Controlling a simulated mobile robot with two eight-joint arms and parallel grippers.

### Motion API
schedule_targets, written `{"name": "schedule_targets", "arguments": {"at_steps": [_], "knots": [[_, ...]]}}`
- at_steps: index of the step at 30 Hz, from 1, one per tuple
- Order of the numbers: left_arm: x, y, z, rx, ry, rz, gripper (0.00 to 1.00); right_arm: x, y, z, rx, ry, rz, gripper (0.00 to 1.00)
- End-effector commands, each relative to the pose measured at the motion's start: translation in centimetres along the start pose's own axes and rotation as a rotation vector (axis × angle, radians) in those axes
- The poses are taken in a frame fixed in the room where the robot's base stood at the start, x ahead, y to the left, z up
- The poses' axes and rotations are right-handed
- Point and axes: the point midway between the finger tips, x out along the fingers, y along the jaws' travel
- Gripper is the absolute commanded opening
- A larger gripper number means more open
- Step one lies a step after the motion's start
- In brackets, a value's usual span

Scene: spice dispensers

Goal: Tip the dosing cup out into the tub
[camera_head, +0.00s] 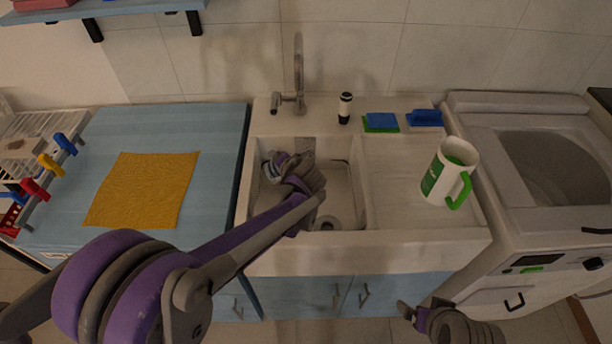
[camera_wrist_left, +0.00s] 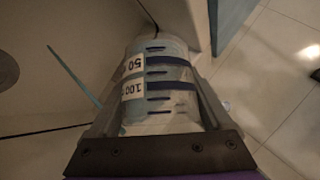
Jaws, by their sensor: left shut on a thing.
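The dosing cup (camera_wrist_left: 158,85) is pale and see-through, with dark blue marks and labels reading 50 and 100. My left gripper (camera_wrist_left: 155,105) is shut on it, with one finger on each side. In the head view my left gripper (camera_head: 284,162) is over the left part of the sink basin (camera_head: 345,185), and a small part of the cup (camera_head: 268,172) shows beside it. The cup's contents cannot be seen. My right gripper (camera_head: 418,314) is at the bottom edge, in front of the cabinet, and its jaw opening is unclear. I cannot tell which vessel is the tub.
A tap (camera_head: 298,80) stands behind the basin. A white and green jug (camera_head: 436,176) stands on the drainboard. Sponges (camera_head: 381,122) and a small bottle (camera_head: 345,108) are on the back ledge. A washing machine (camera_head: 480,140) is at right, a yellow cloth (camera_head: 145,190) at left.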

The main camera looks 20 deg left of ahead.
Motion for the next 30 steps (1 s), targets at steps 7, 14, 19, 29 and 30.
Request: {"name": "schedule_targets", "arguments": {"at_steps": [7,14,19,29,30], "knots": [[-0.09,-0.06,-0.11,0.019,-0.006,-0.019,0.0,0.02,0.0,0.01,0.0,0.0,0.0,1.0],[-0.14,-0.16,-0.13,0.037,-0.013,-0.037,0.0,0.06,0.0,0.05,0.0,0.0,0.0,1.0],[-0.2,-0.21,-0.16,0.049,-0.018,-0.049,0.0,0.08,0.0,0.06,0.0,0.0,0.0,1.0],[-0.31,-0.32,-0.24,0.074,-0.027,-0.074,0.0,0.15,0.0,0.12,0.0,-0.001,0.0,1.0],[-0.32,-0.35,-0.24,0.077,-0.028,-0.077,0.0,0.16,0.0,0.12,0.0,-0.001,0.0,1.0]]}}
